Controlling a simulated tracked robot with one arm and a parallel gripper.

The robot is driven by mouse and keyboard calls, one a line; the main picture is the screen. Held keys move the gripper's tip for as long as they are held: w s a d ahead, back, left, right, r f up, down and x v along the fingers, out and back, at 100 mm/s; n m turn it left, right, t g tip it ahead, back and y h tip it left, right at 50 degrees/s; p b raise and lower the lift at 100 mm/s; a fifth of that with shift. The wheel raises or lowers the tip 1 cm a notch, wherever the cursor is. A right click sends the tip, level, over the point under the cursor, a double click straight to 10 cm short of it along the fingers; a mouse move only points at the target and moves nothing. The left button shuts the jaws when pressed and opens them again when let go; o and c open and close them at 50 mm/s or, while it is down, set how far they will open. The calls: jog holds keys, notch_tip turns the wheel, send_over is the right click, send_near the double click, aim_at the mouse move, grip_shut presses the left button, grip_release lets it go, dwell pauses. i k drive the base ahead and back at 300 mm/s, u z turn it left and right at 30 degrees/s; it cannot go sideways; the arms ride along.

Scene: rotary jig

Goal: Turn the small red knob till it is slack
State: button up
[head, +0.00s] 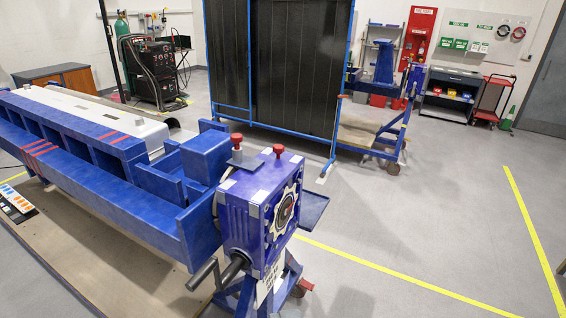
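Two small red knobs stand on top of the blue gearbox (246,205) at the end of the rotary jig. One red knob (237,139) sits at the left above a grey plate (241,161). The other red knob (279,150) sits to its right near the gearbox's top edge, and looks much the same size. I cannot tell from this view whether either is tight or slack. My gripper is not in view, and nothing touches the knobs.
A crank handle (203,273) sticks out at the gearbox's lower left. The long blue jig beam (100,185) runs back to the left. A dark welding screen (280,70) stands behind. Grey floor (420,220) with yellow lines is clear to the right.

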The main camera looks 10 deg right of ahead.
aim_at(278, 150)
jog(key=z, duration=0.9)
jog(key=i, duration=1.7)
jog(key=u, duration=0.35)
jog(key=i, duration=0.95)
jog(key=u, duration=0.6)
